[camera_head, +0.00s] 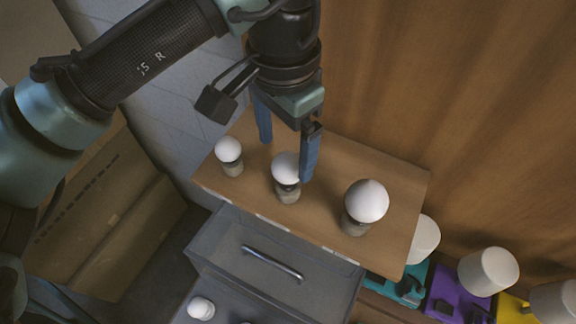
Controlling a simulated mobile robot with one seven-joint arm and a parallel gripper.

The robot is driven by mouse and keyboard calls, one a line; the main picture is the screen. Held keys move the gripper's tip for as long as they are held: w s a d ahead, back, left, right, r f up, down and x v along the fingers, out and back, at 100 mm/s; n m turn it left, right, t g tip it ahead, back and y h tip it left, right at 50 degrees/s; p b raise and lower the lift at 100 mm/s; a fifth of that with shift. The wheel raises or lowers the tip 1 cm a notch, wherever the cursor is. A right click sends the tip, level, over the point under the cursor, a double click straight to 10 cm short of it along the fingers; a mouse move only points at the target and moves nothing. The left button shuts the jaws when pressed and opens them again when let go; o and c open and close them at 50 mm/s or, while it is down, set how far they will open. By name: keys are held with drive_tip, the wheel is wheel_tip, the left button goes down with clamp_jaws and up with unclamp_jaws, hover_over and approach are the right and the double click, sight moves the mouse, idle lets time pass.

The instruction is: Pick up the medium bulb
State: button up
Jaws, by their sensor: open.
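Three white bulbs with grey bases stand upright on a small wooden cabinet top. The medium bulb (287,176) is the middle one, between the small bulb (229,153) at left and the large bulb (365,205) at right. My gripper (285,160) is open and points down, with its blue fingers apart. In this view one finger shows up and left of the medium bulb, and the other overlaps its right edge. I cannot tell whether the fingers are at the bulb's height or touching it. Nothing shows held.
The wooden cabinet top (395,180) meets a brown panel behind. At lower right are white lampshades (488,271) and teal, purple and yellow bases. A cardboard box (110,235) stands left.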

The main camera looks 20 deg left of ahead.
sight(288, 177)
drive_tip(key=shift+d+f+p, duration=0.15)
drive_tip(key=shift+f+p, duration=0.35)
drive_tip(key=shift+f, duration=0.75)
drive_tip(key=shift+d+f+p, duration=0.15)
drive_tip(key=shift+f+p, duration=0.35)
drive_tip(key=shift+f, duration=0.75)
drive_tip(key=c, duration=1.2)
drive_tip(key=shift+r, duration=0.1)
